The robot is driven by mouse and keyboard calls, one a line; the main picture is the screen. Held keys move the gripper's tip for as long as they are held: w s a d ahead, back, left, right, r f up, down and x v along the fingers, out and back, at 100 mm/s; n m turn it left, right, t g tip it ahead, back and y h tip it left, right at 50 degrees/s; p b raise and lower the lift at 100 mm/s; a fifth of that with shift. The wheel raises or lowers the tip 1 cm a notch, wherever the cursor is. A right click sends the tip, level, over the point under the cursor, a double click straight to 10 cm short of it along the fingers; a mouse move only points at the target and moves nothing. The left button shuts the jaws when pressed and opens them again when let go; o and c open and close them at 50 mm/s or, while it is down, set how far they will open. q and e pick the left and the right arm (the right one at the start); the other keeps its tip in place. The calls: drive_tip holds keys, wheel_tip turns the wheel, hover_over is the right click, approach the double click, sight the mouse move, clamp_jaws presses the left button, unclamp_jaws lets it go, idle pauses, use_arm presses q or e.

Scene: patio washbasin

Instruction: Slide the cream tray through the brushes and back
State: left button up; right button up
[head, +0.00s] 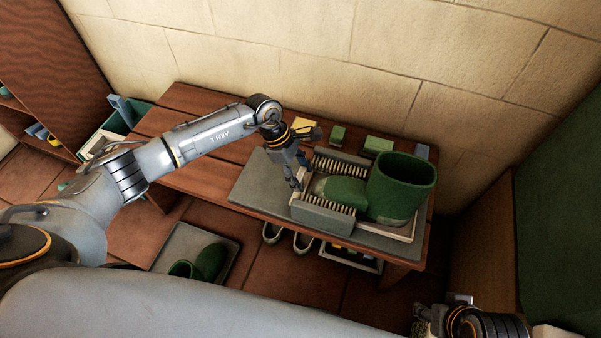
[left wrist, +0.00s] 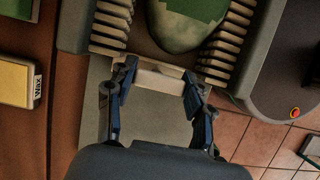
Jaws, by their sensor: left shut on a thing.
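The cream tray (head: 402,236) lies on the grey base on the wooden bench, running between two bristle brushes, the back one (head: 340,166) and the front one (head: 325,213). A dark green boot (head: 402,178) stands upright on it, toe to the left between the bristles. My left gripper (head: 300,184) is at the tray's left end, shut on its cream edge (left wrist: 160,78). In the left wrist view the boot's toe (left wrist: 190,30) is just beyond that edge. My right gripper (head: 428,318) is partly in view at the bottom right; its fingers are unclear.
A yellow wax box (head: 303,125) and green blocks (head: 378,145) line the bench's back, by the wall. A green crate (head: 118,125) stands at left. Another pair of boots (head: 208,262) lies in a floor tray. Bare grey base (head: 255,182) lies left of the brushes.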

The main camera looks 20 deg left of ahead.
use_arm(q)
clamp_jaws()
drive_tip(key=shift+a+f, duration=0.1)
drive_tip(key=shift+a, duration=0.5)
drive_tip(key=a+b, duration=0.2)
drive_tip(key=a, duration=0.4)
drive_tip(key=shift+w+a, duration=0.1)
drive_tip(key=shift+w, duration=0.05)
drive_tip(key=a+b, duration=0.2)
drive_tip(key=a, duration=0.2)
drive_tip(key=shift+w+a, duration=0.1)
drive_tip(key=shift+a, duration=0.25)
drive_tip(key=a+b, duration=0.1)
drive_tip(key=a, duration=0.2)
drive_tip(key=shift+a, duration=0.65)
use_arm(e)
drive_tip(key=w+a+r+t+y, duration=0.1)
drive_tip(key=w+a+r+t, duration=0.1)
drive_tip(key=w, duration=0.5)
drive_tip(key=w+a+r+t+y, duration=0.1)
drive_tip(key=w+a+r+t, duration=0.2)
drive_tip(key=w+r+t, duration=0.2)
drive_tip(key=shift+w+t+y, duration=0.3)
drive_tip(key=shift+w+t, duration=0.9)
drive_tip(key=shift+t, duration=0.1)
